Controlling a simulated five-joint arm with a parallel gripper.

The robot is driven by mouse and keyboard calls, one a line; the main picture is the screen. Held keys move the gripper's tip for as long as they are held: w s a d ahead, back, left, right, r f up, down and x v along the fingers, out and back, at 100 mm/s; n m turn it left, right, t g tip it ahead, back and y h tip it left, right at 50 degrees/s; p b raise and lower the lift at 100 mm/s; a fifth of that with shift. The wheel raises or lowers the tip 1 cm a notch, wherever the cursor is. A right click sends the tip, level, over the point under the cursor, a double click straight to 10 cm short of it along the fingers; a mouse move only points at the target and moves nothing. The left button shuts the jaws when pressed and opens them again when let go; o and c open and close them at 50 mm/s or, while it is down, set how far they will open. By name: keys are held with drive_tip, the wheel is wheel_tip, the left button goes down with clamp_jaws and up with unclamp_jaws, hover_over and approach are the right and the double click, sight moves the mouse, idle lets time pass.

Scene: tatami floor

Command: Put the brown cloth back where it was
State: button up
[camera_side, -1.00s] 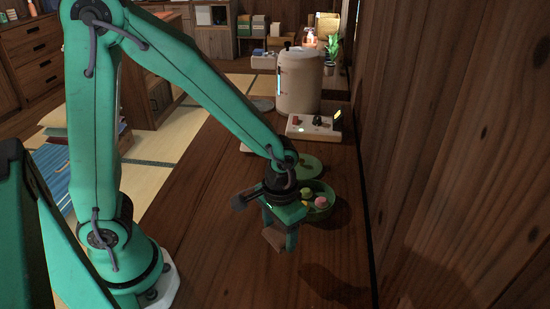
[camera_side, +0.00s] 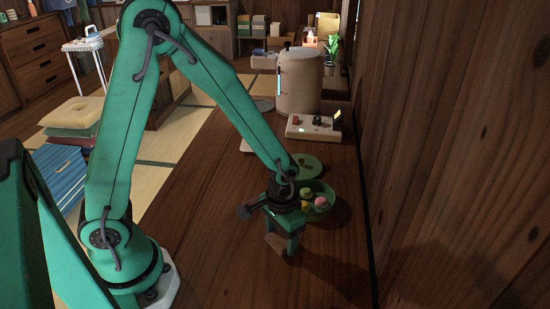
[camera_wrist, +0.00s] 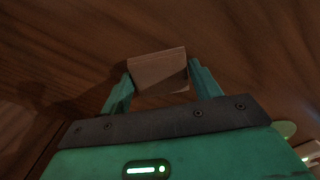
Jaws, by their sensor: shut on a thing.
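The brown cloth (camera_side: 274,243) looks like a small folded piece, held between the fingers of my gripper (camera_side: 282,246) over the dark wooden surface (camera_side: 225,262). In the wrist view the cloth (camera_wrist: 158,66) spans the space between the two green fingers of my gripper (camera_wrist: 161,84), which is shut on it. Whether the cloth touches the wood below is hard to tell. The gripper is in front of the green round box (camera_side: 325,212) that holds several small round sweets.
A green round lid (camera_side: 306,160) lies behind the box. A white panel with knobs (camera_side: 313,127) and a cream cylinder (camera_side: 299,80) stand farther back. A wooden wall (camera_side: 450,150) bounds the right side. The wood in front and left of the gripper is clear.

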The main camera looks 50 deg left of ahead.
sight(281, 238)
drive_tip(key=shift+f, duration=0.35)
drive_tip(key=o, duration=0.9)
drive_tip(key=shift+o, duration=0.2)
drive_tip(key=shift+r, duration=0.15)
wheel_tip(281, 238, up, 12)
idle(0.8)
drive_tip(key=s+a+r+t, duration=0.5)
drive_tip(key=s+a+r, duration=0.3)
drive_tip(key=r, duration=0.4)
drive_tip(key=shift+s+a+t, duration=0.25)
drive_tip(key=shift+s+t, duration=0.05)
drive_tip(key=shift+s, duration=0.5)
